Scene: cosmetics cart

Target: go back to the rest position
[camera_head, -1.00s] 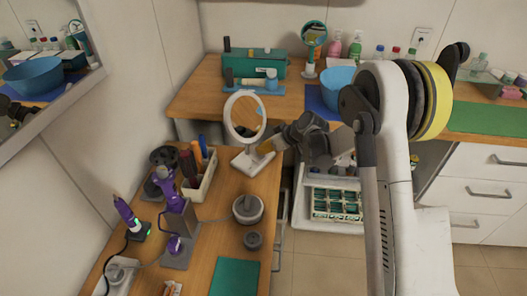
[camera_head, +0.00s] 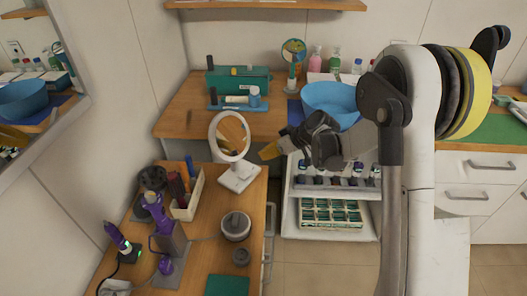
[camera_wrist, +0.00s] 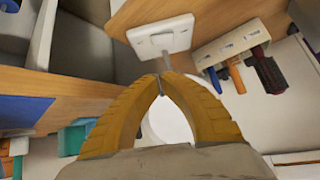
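My gripper (camera_head: 270,151) is in the air just right of the round white mirror (camera_head: 230,136) on the wooden counter. In the wrist view its two yellow fingers (camera_wrist: 161,78) meet at the tips, with nothing visible between them. The white mirror base (camera_wrist: 160,38) shows beyond the fingertips, and part of the round mirror (camera_wrist: 170,122) shows behind the fingers. My arm folds up at the right of the head view.
A cart with bottles and a green-sectioned drawer (camera_head: 331,213) stands below my arm. A blue bowl (camera_head: 330,98) and a teal box (camera_head: 238,79) are on the back counter. Hair tools (camera_head: 160,215), a brush holder (camera_head: 187,194) and a grey round pot (camera_head: 236,225) occupy the left counter.

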